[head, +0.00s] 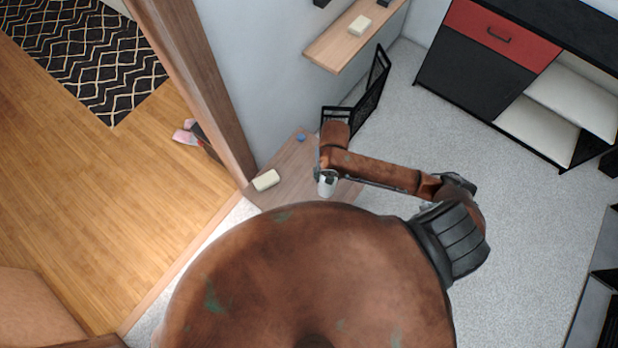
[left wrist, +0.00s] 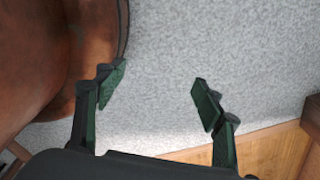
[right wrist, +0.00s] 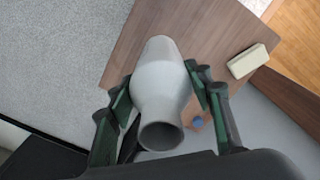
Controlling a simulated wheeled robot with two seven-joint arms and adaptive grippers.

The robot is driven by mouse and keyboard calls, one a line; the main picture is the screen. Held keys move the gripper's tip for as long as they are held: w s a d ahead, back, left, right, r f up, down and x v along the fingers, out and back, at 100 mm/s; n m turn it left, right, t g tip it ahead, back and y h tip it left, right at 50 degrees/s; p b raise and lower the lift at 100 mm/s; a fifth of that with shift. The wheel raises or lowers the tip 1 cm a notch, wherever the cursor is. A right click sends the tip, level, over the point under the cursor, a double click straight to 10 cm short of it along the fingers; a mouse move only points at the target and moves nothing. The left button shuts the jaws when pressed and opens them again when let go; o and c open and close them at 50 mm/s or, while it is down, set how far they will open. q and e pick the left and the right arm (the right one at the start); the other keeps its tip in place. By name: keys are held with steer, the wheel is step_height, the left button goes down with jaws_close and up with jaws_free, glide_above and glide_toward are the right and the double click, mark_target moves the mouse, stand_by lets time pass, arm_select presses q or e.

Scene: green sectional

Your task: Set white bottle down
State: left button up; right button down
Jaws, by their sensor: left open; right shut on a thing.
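The white bottle (right wrist: 160,85) is between the fingers of my right gripper (right wrist: 163,98), which is shut on it. In the right wrist view its open mouth faces the camera and the wooden surface (right wrist: 135,45) lies behind it. In the head view the bottle (head: 327,184) shows small below my right gripper (head: 324,174), over the wooden surface (head: 290,180). I cannot tell whether its base touches the wood. My left gripper (left wrist: 155,95) is open and empty above grey carpet. It is hidden in the head view.
A black mesh rack (head: 372,88) stands behind my right arm. A wooden shelf (head: 335,42) is on the wall. A red and black cabinet (head: 480,60) is at the upper right.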

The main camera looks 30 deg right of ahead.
arm_select(q)
steer(key=o, duration=0.5)
step_height(320, 180, up, 7)
steer(key=w+p, duration=0.2)
steer(key=p, duration=0.3)
steer(key=shift+w+f, duration=0.15)
steer(key=o, duration=0.3)
steer(key=shift+t, duration=0.3)
steer(key=r+p, duration=0.2)
steer(key=p, duration=0.1)
steer(key=r+p, duration=0.1)
steer(key=r, duration=0.1)
steer(key=shift+w+r, duration=0.1)
steer(key=shift+w, duration=0.15)
arm_select(e)
steer(key=s+d+r+m, duration=0.2)
steer(key=s+d+m, duration=0.45)
steer(key=d, duration=0.55)
arm_select(q)
steer(key=shift+o, duration=0.2)
steer(key=shift+s+f+b, duration=0.15)
steer(key=shift+f+b, duration=0.4)
steer(key=shift+f, duration=0.05)
steer(key=shift+s+f+b, duration=0.15)
steer(key=shift+f+b, duration=0.35)
steer(key=shift+f, duration=0.1)
arm_select(e)
steer(key=w+f, duration=1.3)
steer(key=shift+w+f, duration=0.15)
steer(key=shift+f, duration=0.3)
